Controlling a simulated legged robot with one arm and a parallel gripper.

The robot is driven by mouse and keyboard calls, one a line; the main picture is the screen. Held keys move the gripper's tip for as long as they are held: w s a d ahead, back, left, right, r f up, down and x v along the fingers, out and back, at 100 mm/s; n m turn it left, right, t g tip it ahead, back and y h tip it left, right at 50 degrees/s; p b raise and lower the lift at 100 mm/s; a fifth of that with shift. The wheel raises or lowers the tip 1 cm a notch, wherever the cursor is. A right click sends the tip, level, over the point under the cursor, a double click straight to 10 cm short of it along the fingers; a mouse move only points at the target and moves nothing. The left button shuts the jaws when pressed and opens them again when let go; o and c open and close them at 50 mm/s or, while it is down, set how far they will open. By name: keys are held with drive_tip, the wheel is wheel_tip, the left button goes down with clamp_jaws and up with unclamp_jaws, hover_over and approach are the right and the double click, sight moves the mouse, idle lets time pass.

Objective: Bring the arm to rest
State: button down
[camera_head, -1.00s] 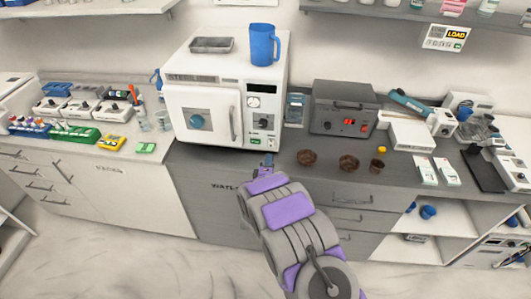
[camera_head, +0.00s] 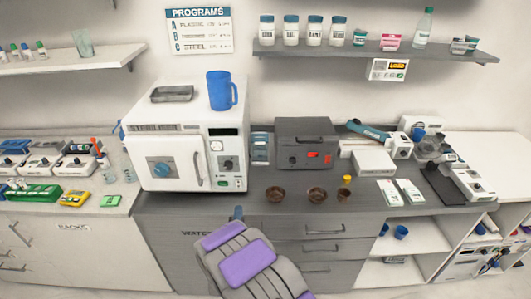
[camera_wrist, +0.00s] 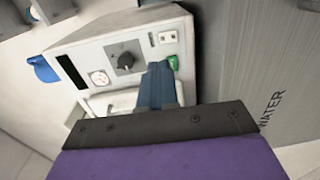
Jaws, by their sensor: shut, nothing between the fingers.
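My gripper (camera_head: 238,213) is at the end of my grey and purple arm, low in the middle of the head view, in front of the dark counter's front edge. In the wrist view my gripper (camera_wrist: 160,72) shows as two blue fingers pressed together, with nothing between them. Behind them in that view is the control panel of the white sterilizer (camera_wrist: 120,50), with its dark knob and green switch. The sterilizer (camera_head: 186,140) stands on the counter beyond my gripper, its door closed. I cannot tell the exact gap between the fingertips and the counter.
A blue mug (camera_head: 221,92) and a grey tray (camera_head: 171,94) are on the sterilizer. A shelf (camera_head: 370,51) holds jars above.

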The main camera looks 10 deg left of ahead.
drive_tip(key=s+d+r+m+g+h+b, duration=0.1)
drive_tip(key=s+d+r+m+g, duration=0.1)
drive_tip(key=d+r+m+g, duration=0.45)
drive_tip(key=s+d+r+m+g, duration=0.2)
drive_tip(key=d+r+m+g, duration=0.15)
drive_tip(key=d, duration=0.55)
drive_tip(key=s+d+r+m+g+h, duration=0.1)
drive_tip(key=s+d+r+m+g, duration=0.2)
drive_tip(key=s+d, duration=0.4)
drive_tip(key=s+d+r+m+g+h+b, duration=0.1)
drive_tip(key=s+d+r+m+g, duration=0.2)
drive_tip(key=s, duration=1.6)
drive_tip(key=s+d+r+m+g+h, duration=0.1)
drive_tip(key=s+d+r+m+g, duration=0.2)
drive_tip(key=s+d, duration=0.9)
drive_tip(key=shift+s+m, duration=0.5)
drive_tip(key=shift+m, duration=0.3)
